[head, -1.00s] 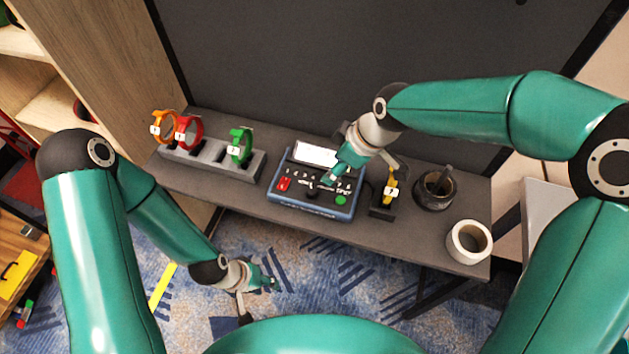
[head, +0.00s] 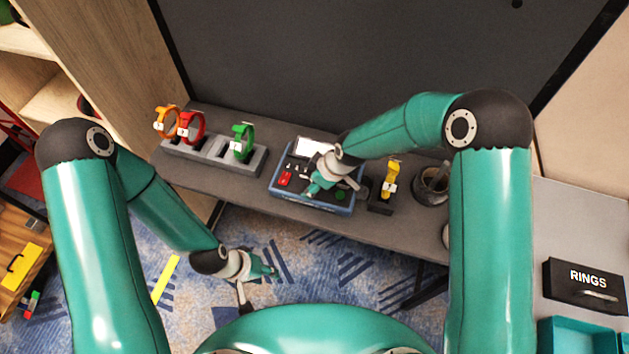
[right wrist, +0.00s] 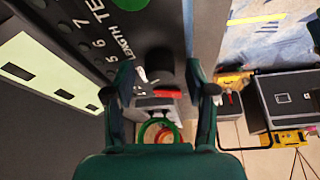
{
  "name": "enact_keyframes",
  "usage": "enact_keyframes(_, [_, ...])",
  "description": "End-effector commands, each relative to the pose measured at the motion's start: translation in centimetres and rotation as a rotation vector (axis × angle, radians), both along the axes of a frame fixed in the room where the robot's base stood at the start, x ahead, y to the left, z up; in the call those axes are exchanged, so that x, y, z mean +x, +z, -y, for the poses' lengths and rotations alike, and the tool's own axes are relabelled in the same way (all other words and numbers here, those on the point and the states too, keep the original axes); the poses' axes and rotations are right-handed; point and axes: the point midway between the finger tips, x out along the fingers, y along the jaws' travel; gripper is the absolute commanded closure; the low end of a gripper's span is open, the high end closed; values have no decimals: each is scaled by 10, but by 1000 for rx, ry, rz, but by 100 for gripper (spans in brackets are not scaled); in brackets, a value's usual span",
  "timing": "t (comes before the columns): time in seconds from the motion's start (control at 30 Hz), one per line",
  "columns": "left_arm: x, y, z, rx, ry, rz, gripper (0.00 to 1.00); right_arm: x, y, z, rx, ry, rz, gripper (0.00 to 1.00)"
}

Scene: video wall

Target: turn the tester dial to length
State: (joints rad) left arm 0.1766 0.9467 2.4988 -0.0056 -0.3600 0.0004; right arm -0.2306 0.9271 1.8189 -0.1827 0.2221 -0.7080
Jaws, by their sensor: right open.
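The tester (head: 340,208) is a blue-framed box with a dark panel, a red button (head: 286,178) and a pale screen (head: 312,147). My right gripper (head: 314,188) is over its panel and hides most of the printing and the dial in the head view. In the right wrist view the right fingers (right wrist: 166,95) are open and apart. A dark round knob (right wrist: 161,62), likely the dial, shows beyond and between them; contact cannot be made out. The word LENGTH (right wrist: 115,48) is printed beside the numbers. My left gripper (head: 268,271) hangs over the carpet, away from the tester.
A grey stand (head: 190,154) with orange, red and green watches is left of the tester. A yellow watch (head: 391,177) on a black stand and a dark pot (head: 429,187) are to its right. A black RINGS box (head: 585,287) lies at the far right.

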Motion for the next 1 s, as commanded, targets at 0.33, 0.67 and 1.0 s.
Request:
enact_keyframes(0.33, [0,0,0,0,0,0,60,0,0,0,0,-1,0,71])
enact_keyframes(0.67, [0,-2,0,0,0,0,60,0,-1,0,-1,-1,-1,100])
enact_keyframes(1.0, [0,-36,0,0,0,0,60,0,-6,-1,-1,-81,3,100])
